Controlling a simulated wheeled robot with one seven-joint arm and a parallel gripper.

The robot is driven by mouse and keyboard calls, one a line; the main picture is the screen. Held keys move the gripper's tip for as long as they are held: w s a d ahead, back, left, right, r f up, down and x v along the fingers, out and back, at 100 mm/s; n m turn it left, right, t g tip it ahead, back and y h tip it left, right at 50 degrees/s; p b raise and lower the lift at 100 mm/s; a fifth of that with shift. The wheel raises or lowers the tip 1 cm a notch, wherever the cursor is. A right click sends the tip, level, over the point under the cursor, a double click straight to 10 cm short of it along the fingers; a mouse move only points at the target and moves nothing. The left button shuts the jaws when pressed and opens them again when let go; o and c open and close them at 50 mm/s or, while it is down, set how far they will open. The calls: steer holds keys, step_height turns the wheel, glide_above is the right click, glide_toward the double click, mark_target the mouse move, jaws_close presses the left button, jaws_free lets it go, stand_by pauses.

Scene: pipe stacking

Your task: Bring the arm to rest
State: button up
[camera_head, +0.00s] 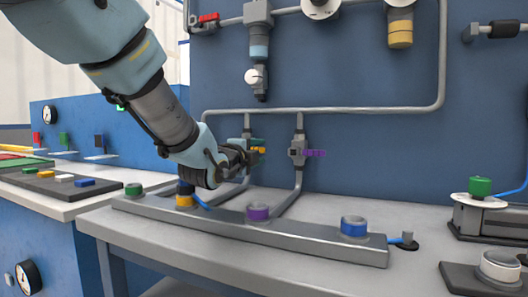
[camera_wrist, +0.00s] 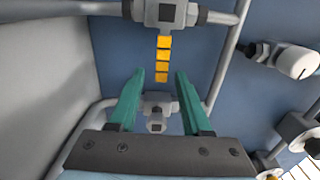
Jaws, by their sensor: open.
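My gripper (camera_wrist: 155,103) is open in the wrist view, with its two green fingers apart and nothing between them. A column of yellow blocks (camera_wrist: 162,62) hangs below a grey fitting, ahead of the fingertips and apart from them. In the head view my arm reaches in from the upper left.
The rail carries green (camera_head: 133,189), yellow (camera_head: 184,200), purple (camera_head: 257,212) and blue (camera_head: 354,226) rings. A purple-handled valve (camera_head: 299,151) stands right of my gripper. A blue panel with pipes (camera_head: 350,110) rises behind. A green-topped fixture (camera_head: 480,187) is at the right.

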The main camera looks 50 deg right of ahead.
steer(key=shift+v, duration=0.95)
